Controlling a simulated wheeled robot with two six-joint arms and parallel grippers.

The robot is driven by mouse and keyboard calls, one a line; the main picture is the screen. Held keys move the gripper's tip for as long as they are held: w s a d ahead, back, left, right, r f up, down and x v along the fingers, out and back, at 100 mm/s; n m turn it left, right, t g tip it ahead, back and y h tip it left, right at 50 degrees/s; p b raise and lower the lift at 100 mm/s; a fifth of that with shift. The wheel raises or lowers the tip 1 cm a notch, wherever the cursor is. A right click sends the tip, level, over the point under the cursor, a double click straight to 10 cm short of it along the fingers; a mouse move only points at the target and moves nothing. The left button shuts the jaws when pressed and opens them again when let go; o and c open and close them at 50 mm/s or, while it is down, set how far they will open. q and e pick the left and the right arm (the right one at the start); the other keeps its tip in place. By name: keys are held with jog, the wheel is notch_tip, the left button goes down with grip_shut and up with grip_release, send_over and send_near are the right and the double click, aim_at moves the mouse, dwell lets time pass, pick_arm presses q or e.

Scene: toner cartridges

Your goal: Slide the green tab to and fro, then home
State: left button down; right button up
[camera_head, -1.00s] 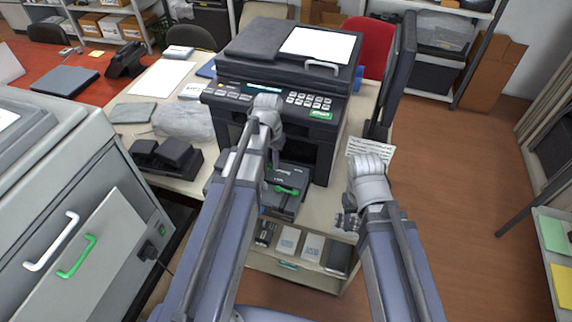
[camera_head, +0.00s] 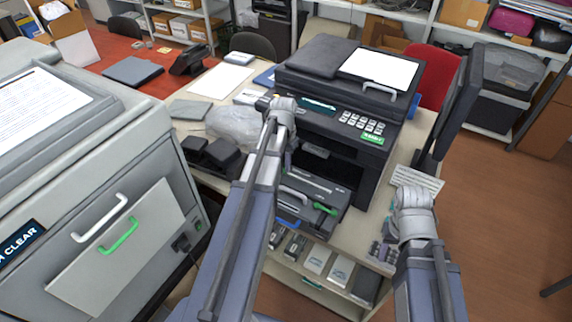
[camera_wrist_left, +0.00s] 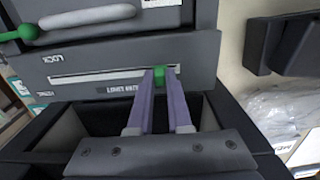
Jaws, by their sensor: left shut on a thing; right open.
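The black toner cartridge unit (camera_head: 318,190) sits partly drawn out at the open front of the black printer (camera_head: 340,105). In the left wrist view, its face (camera_wrist_left: 200,52) has a long pale slot (camera_wrist_left: 100,76) with LOCK lettering beside it. The green tab (camera_wrist_left: 160,74) is near the right end of that slot. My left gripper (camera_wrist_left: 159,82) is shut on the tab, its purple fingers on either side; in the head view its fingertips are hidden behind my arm. My right gripper (camera_head: 380,252) is open and empty, beside the table's right front.
A grey handle (camera_head: 295,195) and a green lever (camera_head: 325,208) are on the cartridge unit. Dark blocks (camera_head: 212,152) and a clear plastic bag (camera_head: 232,122) lie left of the printer. A large grey machine (camera_head: 80,150) stands at left. The shelf below holds small boxes (camera_head: 317,260).

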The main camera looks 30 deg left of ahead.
pick_arm(q)
jog(key=c, duration=0.8)
grip_release()
jog(key=shift+a, duration=0.25)
jog(key=shift+c, duration=0.2)
jog(key=shift+r, duration=0.1)
notch_tip(320, 180, up, 8)
jog(key=p, duration=0.8)
jog(key=shift+f, duration=0.2)
